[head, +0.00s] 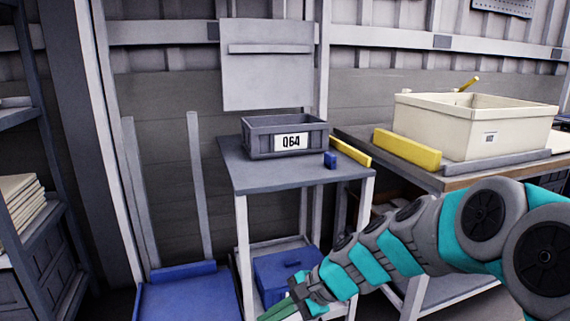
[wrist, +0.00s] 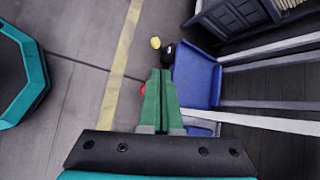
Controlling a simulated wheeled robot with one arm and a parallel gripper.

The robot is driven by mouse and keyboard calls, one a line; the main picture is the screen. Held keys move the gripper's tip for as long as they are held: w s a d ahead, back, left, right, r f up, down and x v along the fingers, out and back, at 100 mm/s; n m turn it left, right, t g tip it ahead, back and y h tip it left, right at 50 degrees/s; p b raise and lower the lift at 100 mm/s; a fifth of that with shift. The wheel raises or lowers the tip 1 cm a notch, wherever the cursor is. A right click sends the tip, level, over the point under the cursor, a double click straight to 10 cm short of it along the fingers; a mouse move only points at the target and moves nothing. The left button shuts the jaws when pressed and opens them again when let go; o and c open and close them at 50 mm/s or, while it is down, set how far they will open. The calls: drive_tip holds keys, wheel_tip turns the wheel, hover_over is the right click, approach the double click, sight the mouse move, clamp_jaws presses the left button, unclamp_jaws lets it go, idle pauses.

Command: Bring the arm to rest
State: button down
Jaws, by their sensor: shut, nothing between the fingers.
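My gripper (wrist: 160,75) shows in the wrist view as two green fingers pressed together, with nothing between them. It points down over the floor, beside a blue platform. In the head view my gripper (head: 278,313) is at the bottom edge, partly cut off by the frame. My teal and grey arm (head: 400,243) reaches from the right edge down to the lower middle, in front of the tables.
A grey bin (head: 256,148) labelled Q64 and a small blue block (head: 330,160) stand on the small table (head: 250,178). A cream box (head: 440,120) sits on the right workbench (head: 455,180). A blue cart (head: 190,298) stands lower left. Floor (wrist: 70,110) left of the fingers is clear.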

drive_tip(key=s+d+f+n+g+h, duration=0.1)
drive_tip(key=s+d+n+h, duration=0.3)
drive_tip(key=s+d, duration=0.5)
drive_tip(key=s+d+f+n+g+h, duration=0.1)
drive_tip(key=s+d+n+h, duration=0.4)
drive_tip(key=s+d, duration=0.4)
drive_tip(key=s+n, duration=0.1)
drive_tip(key=s, duration=0.5)
drive_tip(key=shift+f+n+g, duration=0.25)
drive_tip(key=shift+n+g, duration=0.05)
drive_tip(key=shift+n, duration=0.1)
